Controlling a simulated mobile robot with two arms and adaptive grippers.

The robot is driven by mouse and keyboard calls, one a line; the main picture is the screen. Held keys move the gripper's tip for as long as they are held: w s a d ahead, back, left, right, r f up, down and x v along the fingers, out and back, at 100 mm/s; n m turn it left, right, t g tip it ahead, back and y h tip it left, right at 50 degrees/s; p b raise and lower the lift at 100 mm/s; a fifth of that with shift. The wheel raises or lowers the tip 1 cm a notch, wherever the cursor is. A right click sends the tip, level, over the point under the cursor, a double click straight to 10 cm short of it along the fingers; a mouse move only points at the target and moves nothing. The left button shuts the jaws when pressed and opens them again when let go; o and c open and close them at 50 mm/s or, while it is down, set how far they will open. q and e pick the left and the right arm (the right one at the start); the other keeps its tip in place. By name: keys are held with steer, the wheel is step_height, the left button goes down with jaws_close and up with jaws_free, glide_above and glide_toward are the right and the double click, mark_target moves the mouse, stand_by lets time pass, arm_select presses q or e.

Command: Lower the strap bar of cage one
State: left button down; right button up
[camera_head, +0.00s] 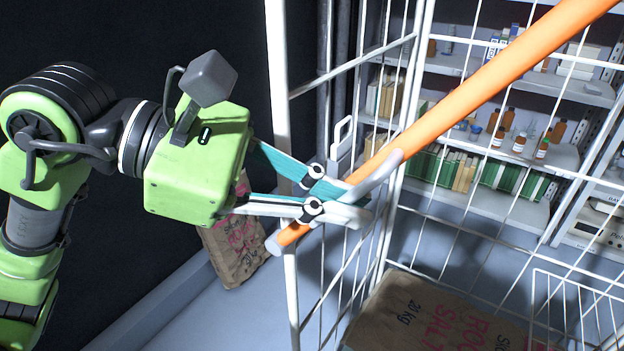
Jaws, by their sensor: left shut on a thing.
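The strap bar (460,97) is a long orange bar with a grey end cap. It slants from low centre up to the top right, in front of the white wire cage (284,100). My left gripper (358,192) is shut on the bar near its lower left end. The end cap sticks out below the fingers. A light grey latch or bracket (342,135) shows on the cage frame just behind the fingers. The bar's upper right end is out of view. My right gripper is not in view.
A brown rock salt sack (400,315) lies inside the cage, low centre. Another sack (232,252) stands behind my left gripper. Shelves (540,155) with bottles, books and boxes stand behind the cage. Grey floor (190,310) is clear at lower left.

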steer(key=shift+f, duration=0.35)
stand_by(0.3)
